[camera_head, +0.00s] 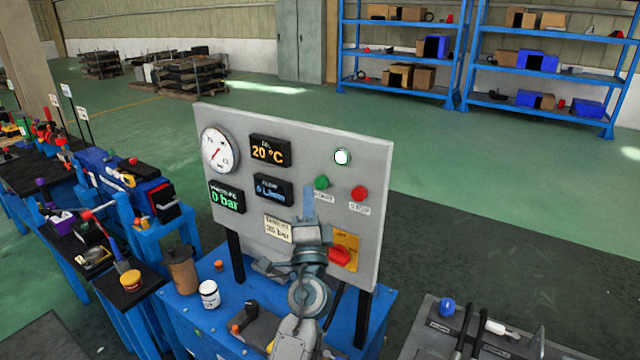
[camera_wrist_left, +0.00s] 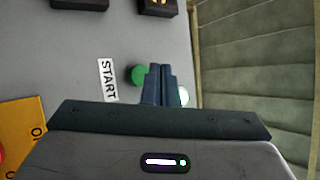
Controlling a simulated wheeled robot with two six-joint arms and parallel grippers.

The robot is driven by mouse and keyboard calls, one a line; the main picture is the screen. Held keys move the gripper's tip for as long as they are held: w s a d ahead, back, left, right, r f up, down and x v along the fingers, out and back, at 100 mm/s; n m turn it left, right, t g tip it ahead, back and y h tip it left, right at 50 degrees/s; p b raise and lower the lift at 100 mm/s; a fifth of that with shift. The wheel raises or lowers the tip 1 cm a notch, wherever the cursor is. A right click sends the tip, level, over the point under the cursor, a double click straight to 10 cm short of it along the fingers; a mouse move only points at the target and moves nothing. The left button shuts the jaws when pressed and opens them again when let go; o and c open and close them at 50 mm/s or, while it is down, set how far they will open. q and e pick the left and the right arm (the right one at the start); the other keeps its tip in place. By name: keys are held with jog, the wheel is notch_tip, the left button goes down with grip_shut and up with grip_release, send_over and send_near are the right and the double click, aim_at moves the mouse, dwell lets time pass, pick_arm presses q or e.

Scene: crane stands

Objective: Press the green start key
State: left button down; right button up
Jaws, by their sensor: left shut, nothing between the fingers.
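The green start key (camera_head: 321,183) is a round button on the upright grey panel (camera_head: 290,135), above the START label. In the left wrist view the green key (camera_wrist_left: 138,75) shows beside the fingertips, its edge close to them. My left gripper (camera_head: 309,192) is in front of the panel, just below and left of the key in the head view. Its dark blue fingers (camera_wrist_left: 160,68) are shut together and empty, pointing at the panel. I cannot tell whether they touch it. My right gripper is not in view.
The red stop button (camera_head: 360,193) is right of the green key, and a white lamp (camera_head: 342,156) is above. A red knob (camera_head: 340,257) on a yellow plate is lower on the panel. A brown cup (camera_head: 182,270) and white jar (camera_head: 209,294) stand on the blue bench.

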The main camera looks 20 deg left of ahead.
pick_arm(q)
jog(key=shift+s+a, duration=0.15)
jog(key=shift+s, duration=0.8)
jog(key=shift+s+a, duration=0.1)
jog(key=shift+s, duration=0.8)
